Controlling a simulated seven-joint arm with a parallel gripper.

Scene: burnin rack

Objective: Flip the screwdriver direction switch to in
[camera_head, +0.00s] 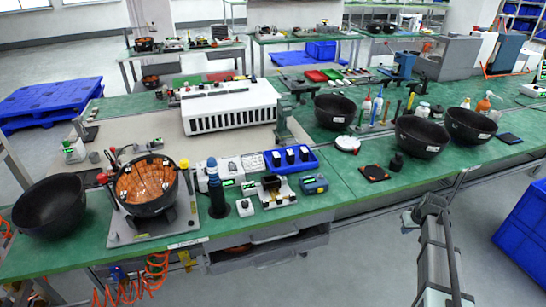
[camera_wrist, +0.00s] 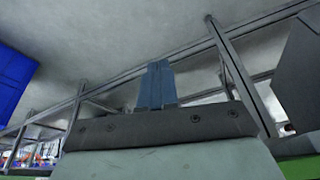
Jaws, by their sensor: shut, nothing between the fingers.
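A dark blue, upright tool that looks like the screwdriver (camera_head: 216,190) stands near the front edge of the green bench, left of centre in the head view. Its direction switch is too small to make out. My gripper shows in the wrist view (camera_wrist: 157,85) with its two blue-grey fingers together and nothing between them. In the head view, my grey arm rises at the lower right, in front of the bench and well to the right of the screwdriver. The screwdriver is not visible in the wrist view.
A black bowl of copper-coloured parts (camera_head: 146,187) stands left of the screwdriver, with an empty black bowl (camera_head: 50,208) beyond. A blue tray (camera_head: 291,159) and small devices sit to its right. More black bowls (camera_head: 421,137) stand at the right. The wrist view shows metal frame bars (camera_wrist: 228,55).

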